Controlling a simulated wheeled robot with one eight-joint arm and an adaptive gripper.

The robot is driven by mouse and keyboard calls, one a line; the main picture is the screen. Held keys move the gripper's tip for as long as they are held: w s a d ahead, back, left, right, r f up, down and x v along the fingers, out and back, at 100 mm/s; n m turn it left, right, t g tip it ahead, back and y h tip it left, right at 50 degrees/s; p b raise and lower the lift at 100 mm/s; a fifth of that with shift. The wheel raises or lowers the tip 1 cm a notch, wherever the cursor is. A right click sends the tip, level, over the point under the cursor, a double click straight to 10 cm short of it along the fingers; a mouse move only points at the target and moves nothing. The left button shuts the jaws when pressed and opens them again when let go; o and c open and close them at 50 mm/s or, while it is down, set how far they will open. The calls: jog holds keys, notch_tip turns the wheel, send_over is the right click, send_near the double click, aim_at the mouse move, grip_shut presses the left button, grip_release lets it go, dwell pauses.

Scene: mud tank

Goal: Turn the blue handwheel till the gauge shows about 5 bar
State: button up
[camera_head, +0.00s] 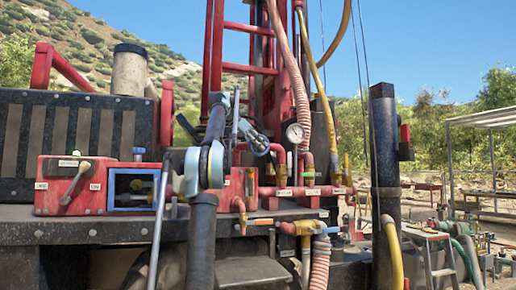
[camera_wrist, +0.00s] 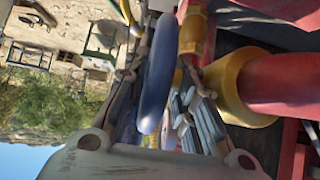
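The blue handwheel (camera_head: 259,146) is on the red pipework in the head view, partly hidden by my gripper (camera_head: 246,126). In the wrist view the blue handwheel (camera_wrist: 158,75) appears nearly edge-on, with its rim between the two fingers of my gripper (camera_wrist: 163,66). The fingers are apart, one on each side of the rim, with what looks like a narrow gap. I cannot tell whether either touches it. The round white-faced gauge (camera_head: 295,133) is just right of the wheel in the head view. Its needle is too small to read.
A red box (camera_head: 75,190) with a lever and a blue-framed opening (camera_head: 133,188) are at the left. Red pipe (camera_head: 305,191) and a pink hose (camera_head: 300,90) run close to the wheel. A dark post (camera_head: 384,170) stands to the right. A yellow fitting (camera_wrist: 235,90) is near my right finger.

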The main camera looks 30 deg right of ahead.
jog(key=shift+s, duration=0.1)
jog(key=v, duration=0.7)
jog(key=shift+a, duration=0.2)
jog(key=shift+r, duration=0.15)
dwell(0.7)
